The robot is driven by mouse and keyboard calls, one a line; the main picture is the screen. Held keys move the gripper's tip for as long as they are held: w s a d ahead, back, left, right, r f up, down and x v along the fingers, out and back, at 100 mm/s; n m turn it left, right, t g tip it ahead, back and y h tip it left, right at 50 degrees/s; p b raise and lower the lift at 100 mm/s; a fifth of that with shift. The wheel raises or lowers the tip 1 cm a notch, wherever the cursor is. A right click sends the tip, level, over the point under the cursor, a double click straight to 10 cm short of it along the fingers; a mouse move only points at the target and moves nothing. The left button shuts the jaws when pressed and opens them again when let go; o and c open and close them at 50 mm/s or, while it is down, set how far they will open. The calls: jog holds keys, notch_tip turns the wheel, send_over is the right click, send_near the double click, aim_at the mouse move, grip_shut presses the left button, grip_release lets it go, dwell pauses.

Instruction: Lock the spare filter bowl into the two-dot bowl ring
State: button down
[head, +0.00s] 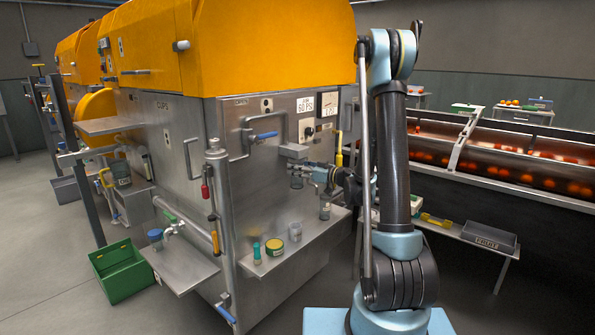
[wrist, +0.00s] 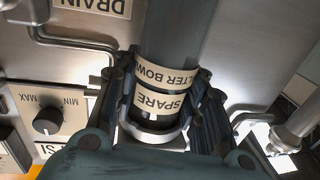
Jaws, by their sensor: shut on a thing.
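My gripper (head: 311,171) is in front of the steel machine's face, below a small grey block. In the wrist view my gripper (wrist: 158,105) is shut on the spare filter bowl (wrist: 178,40), a grey cylinder with pale labels reading "SPARE" and "FILTER BOWL", upside down in the picture.
A knob (wrist: 47,121) and pipes (wrist: 75,43) are close in the wrist view.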

jog(key=shift+m+t+h, duration=0.3)
jog(key=shift+t, duration=0.1)
jog(key=c, duration=0.9)
grip_release()
jog(key=v, duration=1.2)
jog(key=s+f+m+g+h, duration=0.3)
jog(key=s+m+g+h, duration=0.3)
jog(key=s, duration=1.1)
jog(key=s+d+f+m+h, duration=0.1)
jog(key=s+d+h, duration=0.2)
jog(key=s+d, duration=0.1)
jog(key=s+d+f+m+g+h, duration=0.1)
jog(key=s+d+f+m+h, duration=0.1)
jog(key=s+d, duration=0.3)
jog(key=s+d+f+m+h, duration=0.2)
jog(key=s+d+h, duration=0.2)
jog(key=s, duration=0.4)
jog(key=shift+s+d, duration=0.25)
